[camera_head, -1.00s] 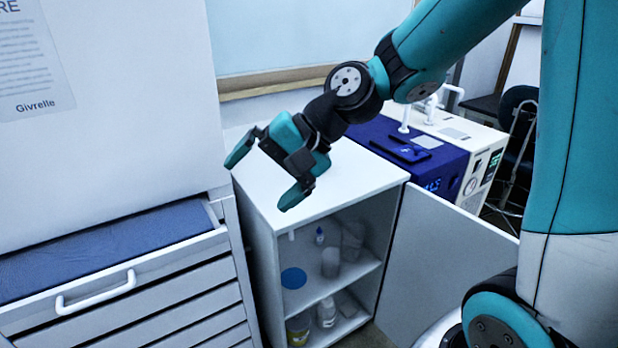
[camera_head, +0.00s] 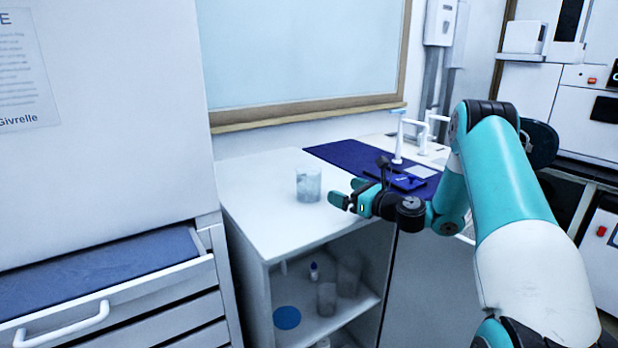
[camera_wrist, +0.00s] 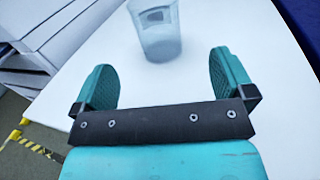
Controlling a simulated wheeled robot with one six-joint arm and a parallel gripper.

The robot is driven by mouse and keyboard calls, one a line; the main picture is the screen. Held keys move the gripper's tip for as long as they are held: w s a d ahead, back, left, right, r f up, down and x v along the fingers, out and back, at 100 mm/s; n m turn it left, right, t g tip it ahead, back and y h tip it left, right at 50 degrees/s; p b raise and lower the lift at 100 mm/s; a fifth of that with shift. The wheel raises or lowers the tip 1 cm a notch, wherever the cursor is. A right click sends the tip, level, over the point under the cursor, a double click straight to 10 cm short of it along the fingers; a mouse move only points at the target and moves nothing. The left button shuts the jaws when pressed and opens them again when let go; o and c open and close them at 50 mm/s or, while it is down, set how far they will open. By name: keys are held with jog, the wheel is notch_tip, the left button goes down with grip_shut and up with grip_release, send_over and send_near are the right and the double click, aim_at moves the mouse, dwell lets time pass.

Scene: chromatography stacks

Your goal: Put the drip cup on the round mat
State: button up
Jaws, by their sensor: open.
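A clear, greyish cup (camera_head: 308,186), which looks like the drip cup, stands upright on the white cabinet top (camera_head: 262,205). In the wrist view the cup (camera_wrist: 157,32) is ahead of the fingers, roughly centred between them and apart from both. My gripper (camera_head: 348,191) is open and empty, just right of the cup and low over the cabinet top; its two teal fingers (camera_wrist: 162,62) are spread in the wrist view. A flat blue disc (camera_head: 287,317), which looks like the round mat, lies on a shelf inside the open cabinet, at the left.
Behind the mat on the shelf stand a small blue-capped bottle (camera_head: 314,272) and cloudy containers (camera_head: 326,299). A blue-topped unit (camera_head: 345,155) stands behind my gripper. An open drawer (camera_head: 100,270) juts out at left.

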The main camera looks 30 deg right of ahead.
aim_at(320, 182)
jog(key=x, duration=0.7)
jog(key=shift+w+a, duration=0.15)
jog(key=shift+w, duration=0.1)
jog(key=x, duration=0.1)
jog(key=p+x, duration=0.1)
jog(key=x, duration=0.3)
jog(key=shift+s+a+r+p, duration=0.15)
jog(key=shift+a+r+p, duration=0.05)
jog(key=shift+a+p, duration=0.15)
jog(key=shift+w, duration=0.3)
jog(key=shift+c, duration=0.5)
jog(key=c, duration=0.8)
jog(key=shift+c, duration=0.2)
